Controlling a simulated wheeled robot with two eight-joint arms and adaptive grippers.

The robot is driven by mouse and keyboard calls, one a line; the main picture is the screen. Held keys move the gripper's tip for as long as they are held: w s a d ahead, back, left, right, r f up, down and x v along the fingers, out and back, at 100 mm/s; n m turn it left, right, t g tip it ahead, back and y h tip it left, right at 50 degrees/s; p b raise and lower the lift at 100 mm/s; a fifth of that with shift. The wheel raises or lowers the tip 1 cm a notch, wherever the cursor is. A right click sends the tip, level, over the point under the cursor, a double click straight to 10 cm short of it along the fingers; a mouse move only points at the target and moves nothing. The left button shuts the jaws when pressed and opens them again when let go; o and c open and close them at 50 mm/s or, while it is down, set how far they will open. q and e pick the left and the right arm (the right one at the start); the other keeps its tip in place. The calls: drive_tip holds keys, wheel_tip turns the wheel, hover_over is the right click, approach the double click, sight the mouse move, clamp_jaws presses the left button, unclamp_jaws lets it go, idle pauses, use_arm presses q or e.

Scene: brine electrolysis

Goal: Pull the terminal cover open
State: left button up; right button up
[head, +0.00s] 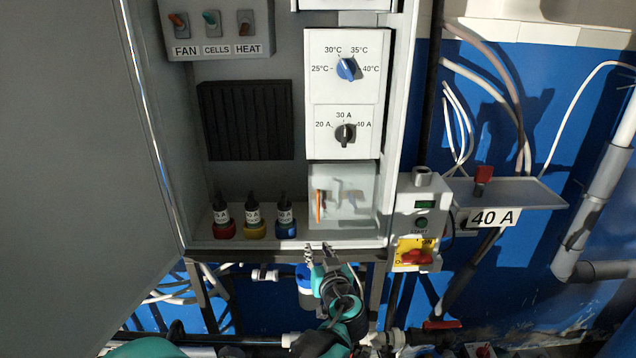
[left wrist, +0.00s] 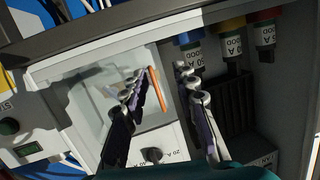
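The terminal cover (head: 352,190) is a pale, see-through panel at the bottom right of the open cabinet, below the dials, and it looks shut. Its upright orange handle (head: 319,207) is at its left side. In the left wrist view the cover (left wrist: 88,100) and the orange handle (left wrist: 158,92) also show. My left gripper (head: 320,252) is below the cover, by the cabinet's bottom edge in the head view. In the left wrist view its fingers (left wrist: 161,76) are open and empty, with the handle seen between them; contact cannot be told. My right gripper is out of view.
Red, yellow and blue terminals (head: 254,225) stand left of the cover. A dial panel (head: 345,95) is above it. A start box (head: 418,220) and a shelf marked 40 A (head: 510,190) are to the right. The grey cabinet door (head: 75,160) stands open at left.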

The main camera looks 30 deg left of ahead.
use_arm(q)
drive_tip(key=t+y+p, duration=0.1)
drive_tip(key=t+p, duration=0.1)
approach(318, 208)
drive_tip(key=shift+n, duration=0.5)
drive_tip(key=x, duration=0.9)
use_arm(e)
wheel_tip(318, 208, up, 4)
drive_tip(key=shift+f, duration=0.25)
use_arm(q)
drive_tip(key=shift+c, duration=0.4)
drive_tip(key=shift+d, duration=0.1)
clamp_jaws()
